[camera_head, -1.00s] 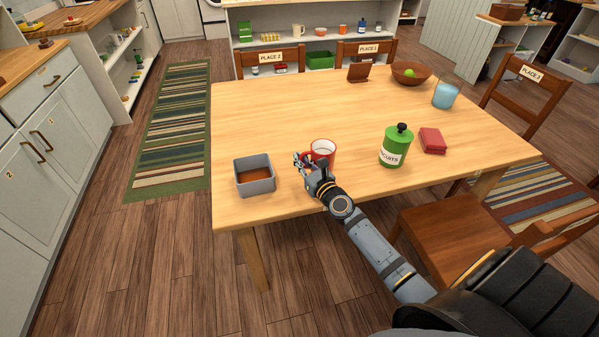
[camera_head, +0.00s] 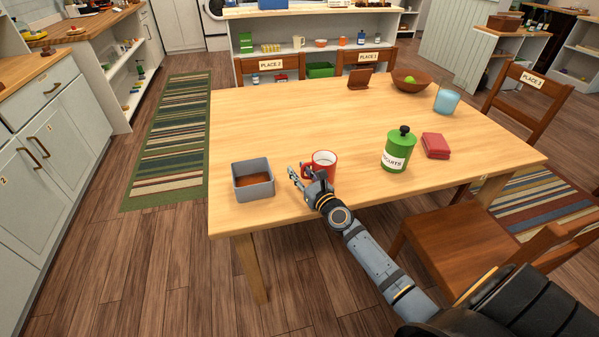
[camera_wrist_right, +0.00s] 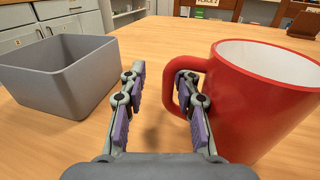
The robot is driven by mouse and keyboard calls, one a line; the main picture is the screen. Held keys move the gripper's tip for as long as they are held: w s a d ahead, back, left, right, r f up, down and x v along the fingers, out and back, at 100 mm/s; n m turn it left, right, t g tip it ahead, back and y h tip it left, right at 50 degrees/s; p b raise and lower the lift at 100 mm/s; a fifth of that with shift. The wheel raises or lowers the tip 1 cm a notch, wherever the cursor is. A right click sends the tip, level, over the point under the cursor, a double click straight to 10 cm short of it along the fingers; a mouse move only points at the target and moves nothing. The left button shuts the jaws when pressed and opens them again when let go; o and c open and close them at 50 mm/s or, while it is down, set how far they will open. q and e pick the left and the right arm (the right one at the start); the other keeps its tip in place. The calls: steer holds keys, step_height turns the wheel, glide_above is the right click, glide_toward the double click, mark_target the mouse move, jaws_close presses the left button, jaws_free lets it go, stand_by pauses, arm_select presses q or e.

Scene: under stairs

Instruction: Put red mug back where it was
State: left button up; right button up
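The red mug (camera_head: 326,172), white inside, stands upright on the wooden table (camera_head: 290,110) near its front edge. In the right wrist view the mug (camera_wrist_right: 262,98) is at the right, its handle facing my fingers. My right gripper (camera_head: 300,174) is just left of the mug, low over the table. In the right wrist view its fingers (camera_wrist_right: 158,108) are apart with nothing between them. The right finger overlaps the mug's handle; I cannot tell whether they touch. My left gripper is not in view.
A grey square box (camera_head: 253,192) stands left of my right gripper. A blue cup (camera_head: 446,102) and a brown bowl (camera_head: 411,82) are farther back. The table's middle is clear.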

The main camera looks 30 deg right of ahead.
steer(key=shift+r, duration=0.2)
steer(key=s, duration=0.7)
steer(key=s+b, duration=0.1)
steer(key=s, duration=0.3)
steer(key=shift+s+d+f, duration=0.2)
steer(key=shift+f, duration=0.05)
steer(key=shift+s+r, duration=0.15)
steer(key=shift+s, duration=0.2)
